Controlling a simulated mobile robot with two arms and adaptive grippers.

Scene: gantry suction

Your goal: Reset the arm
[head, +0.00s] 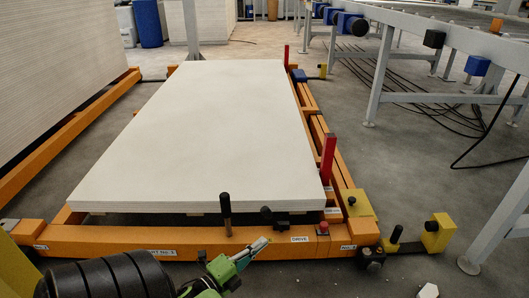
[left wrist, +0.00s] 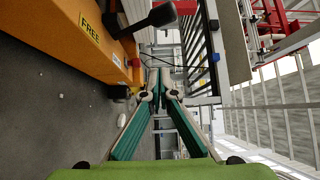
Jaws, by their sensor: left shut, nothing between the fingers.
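My left gripper (head: 262,243) reaches in from the bottom left of the head view, in front of the orange frame's near beam (head: 200,236). Its fingers are shut and empty; they also show in the left wrist view (left wrist: 160,86), meeting at the tips. An upright black-handled lever (head: 226,212) stands on the near beam, left of the fingertips. A second black-knobbed lever (head: 274,215) lies low just beyond them. In the left wrist view a black lever (left wrist: 156,17) sticks out from the orange beam beside a "FREE" label (left wrist: 89,28). My right gripper is not in view.
A red button (head: 322,228) sits right of a "DRIVE" label (head: 300,239). Red posts (head: 328,158) and a yellow block (head: 438,231) stand at the right. Grey floor (head: 410,180) and a conveyor (head: 450,40) lie beyond.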

